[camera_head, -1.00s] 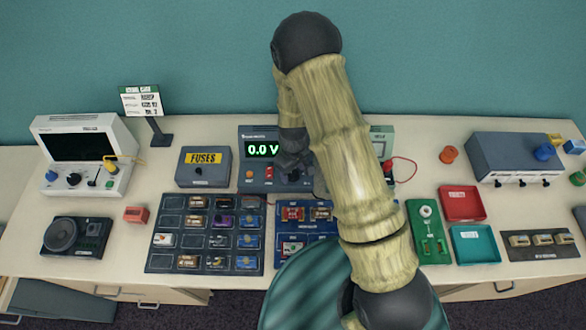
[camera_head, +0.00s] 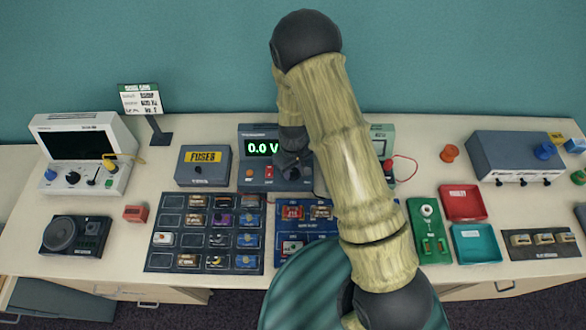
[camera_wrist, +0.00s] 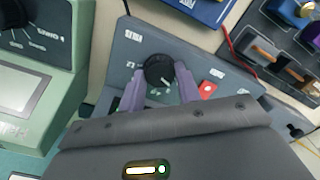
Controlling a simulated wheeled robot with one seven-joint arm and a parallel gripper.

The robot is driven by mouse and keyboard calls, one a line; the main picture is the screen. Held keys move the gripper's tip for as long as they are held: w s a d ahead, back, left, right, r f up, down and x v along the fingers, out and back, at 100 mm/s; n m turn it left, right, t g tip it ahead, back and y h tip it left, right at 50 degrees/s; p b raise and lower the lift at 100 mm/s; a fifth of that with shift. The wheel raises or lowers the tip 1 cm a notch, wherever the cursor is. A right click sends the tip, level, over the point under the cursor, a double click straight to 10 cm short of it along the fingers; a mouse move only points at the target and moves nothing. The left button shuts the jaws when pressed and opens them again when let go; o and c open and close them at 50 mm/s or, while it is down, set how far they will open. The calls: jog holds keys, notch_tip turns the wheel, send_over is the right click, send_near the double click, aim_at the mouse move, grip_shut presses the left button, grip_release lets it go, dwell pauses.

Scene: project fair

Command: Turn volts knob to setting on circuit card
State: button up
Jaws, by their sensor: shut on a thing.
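The power supply (camera_head: 247,173) stands at the back middle of the bench, and its green display (camera_head: 263,149) reads 0.0 V. In the wrist view, the black volts knob (camera_wrist: 159,70) sits on the supply's grey sloped panel (camera_wrist: 125,50). My gripper (camera_wrist: 160,80) has its two purple fingers on either side of the knob, shut on it. In the head view my gripper (camera_head: 293,165) is dark and partly hidden by my arm in front of the supply. The circuit card (camera_head: 140,100) is probably the small sign on a stand at the back left; its lettering is too small to read.
A red control (camera_wrist: 208,88) lies close to the right finger in the wrist view. A green-grey meter (camera_wrist: 45,85) stands close on the left there. The component board (camera_head: 153,262) and blue board (camera_head: 283,230) lie in front of the supply.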

jog(key=m+b, duration=0.1)
jog(key=m, duration=0.6)
jog(key=shift+m, duration=0.4)
jog(key=m, duration=0.3)
jog(key=shift+m, duration=0.3)
jog(key=m, duration=0.3)
jog(key=shift+r+m, duration=0.1)
jog(key=shift+m, duration=0.2)
jog(key=m+p, duration=0.1)
jog(key=m, duration=0.2)
jog(key=shift+m, duration=0.3)
jog(key=m+p, duration=0.1)
jog(key=m, duration=0.2)
jog(key=shift+m+p, duration=0.3)
jog(key=shift+p, duration=0.05)
jog(key=m+p, duration=0.2)
jog(key=m, duration=0.4)
